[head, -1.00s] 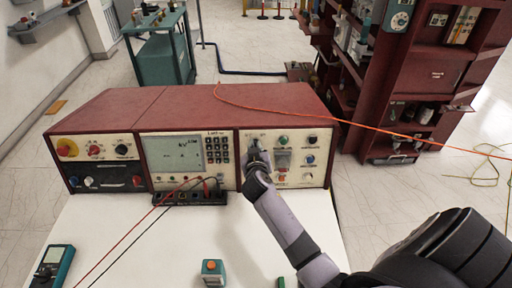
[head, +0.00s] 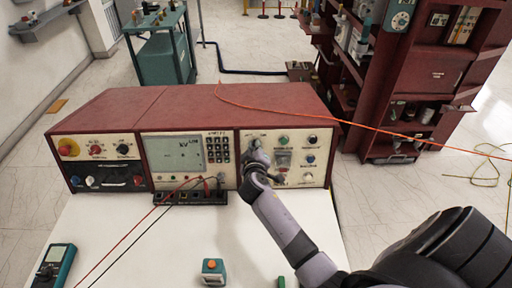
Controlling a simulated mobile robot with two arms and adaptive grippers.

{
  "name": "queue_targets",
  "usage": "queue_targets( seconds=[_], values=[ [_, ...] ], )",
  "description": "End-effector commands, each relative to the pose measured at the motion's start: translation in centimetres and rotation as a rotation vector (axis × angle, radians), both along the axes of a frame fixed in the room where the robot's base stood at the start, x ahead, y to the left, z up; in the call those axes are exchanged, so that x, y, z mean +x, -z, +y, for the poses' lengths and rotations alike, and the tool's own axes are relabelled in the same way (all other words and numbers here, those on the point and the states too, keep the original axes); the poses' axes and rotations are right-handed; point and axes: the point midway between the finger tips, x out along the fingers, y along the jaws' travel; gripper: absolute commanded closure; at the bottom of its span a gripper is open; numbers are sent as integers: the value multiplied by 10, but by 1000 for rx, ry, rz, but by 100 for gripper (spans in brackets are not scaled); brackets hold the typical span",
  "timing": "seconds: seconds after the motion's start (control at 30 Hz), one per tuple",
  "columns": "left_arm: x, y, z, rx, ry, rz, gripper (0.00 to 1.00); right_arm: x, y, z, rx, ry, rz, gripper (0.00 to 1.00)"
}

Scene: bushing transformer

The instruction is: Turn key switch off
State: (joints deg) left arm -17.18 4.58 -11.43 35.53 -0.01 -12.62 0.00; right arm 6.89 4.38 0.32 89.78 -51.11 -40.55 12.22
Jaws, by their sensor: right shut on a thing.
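My right gripper (head: 258,150) is at the upper left of the right-hand control panel (head: 323,165) of the red test console (head: 200,100). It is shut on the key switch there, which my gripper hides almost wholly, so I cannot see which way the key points. My right arm reaches in from the lower right over the white table. My left gripper is not in view.
The console screen (head: 175,153) and keypad lie left of my gripper. Red shelving (head: 410,80) stands behind right.

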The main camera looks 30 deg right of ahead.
Motion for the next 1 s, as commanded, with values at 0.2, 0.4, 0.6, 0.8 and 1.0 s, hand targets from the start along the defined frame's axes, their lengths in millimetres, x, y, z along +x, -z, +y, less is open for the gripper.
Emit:
queue_targets(
  seconds=[0.2,0.4,0.6,0.8,1.0],
  values=[
    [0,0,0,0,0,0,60,0,2,0,-8,-2,8,100],
    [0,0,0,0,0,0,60,-1,2,0,-7,-2,7,100],
    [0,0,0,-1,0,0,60,0,1,0,-6,-2,6,82],
    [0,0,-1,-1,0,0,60,0,1,0,-6,-2,4,74],
    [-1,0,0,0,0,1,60,-1,0,1,-6,-2,4,74]
  ],
)
